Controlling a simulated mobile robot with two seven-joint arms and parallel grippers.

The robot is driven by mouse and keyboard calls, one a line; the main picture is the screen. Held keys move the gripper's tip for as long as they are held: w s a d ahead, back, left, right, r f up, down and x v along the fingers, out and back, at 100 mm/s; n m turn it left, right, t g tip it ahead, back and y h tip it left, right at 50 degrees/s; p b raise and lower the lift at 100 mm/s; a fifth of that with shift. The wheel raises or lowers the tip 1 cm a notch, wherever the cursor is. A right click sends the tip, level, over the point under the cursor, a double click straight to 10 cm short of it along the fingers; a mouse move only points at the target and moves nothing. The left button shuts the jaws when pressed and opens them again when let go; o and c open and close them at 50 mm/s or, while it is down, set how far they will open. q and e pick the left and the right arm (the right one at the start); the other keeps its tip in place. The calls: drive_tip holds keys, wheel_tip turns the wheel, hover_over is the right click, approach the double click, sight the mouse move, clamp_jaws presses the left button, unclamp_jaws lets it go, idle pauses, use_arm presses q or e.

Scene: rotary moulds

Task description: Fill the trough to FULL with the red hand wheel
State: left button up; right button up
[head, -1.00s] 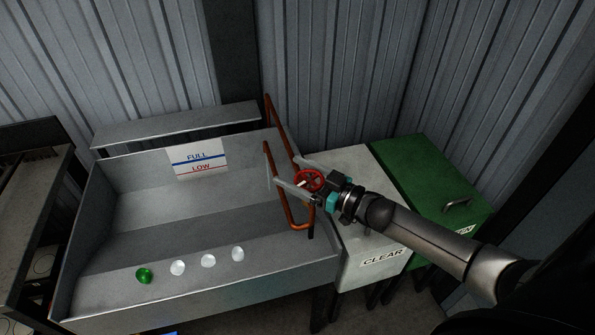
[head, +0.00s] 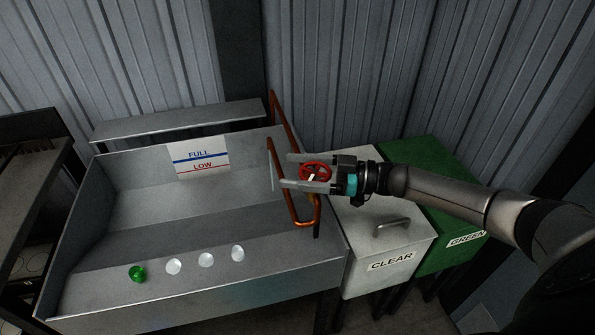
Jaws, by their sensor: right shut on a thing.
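The red hand wheel (head: 318,168) sits on the copper pipe (head: 299,222) at the right end of the grey metal trough (head: 190,312). My right gripper (head: 288,170) reaches in from the right, its fingers on either side of the wheel, shut on it. The fingers hide part of the wheel. A white level plate (head: 203,158) on the trough's back wall has a blue FULL line above a red LOW line. A pale vertical streak shows near the pipe's open end; I cannot tell if it is water. I cannot make out a water level. My left gripper is not in view.
One green ball (head: 137,273) and several clear balls (head: 206,260) lie in a row in the trough's front. A white CLEAR bin (head: 366,240) and a green GREEN bin (head: 425,175) stand to the right. A corrugated wall closes the back.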

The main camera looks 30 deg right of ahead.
drive_tip(key=o, duration=1.1)
drive_tip(key=shift+o, duration=0.2)
drive_tip(key=v, duration=1.5)
drive_tip(key=shift+d, duration=0.15)
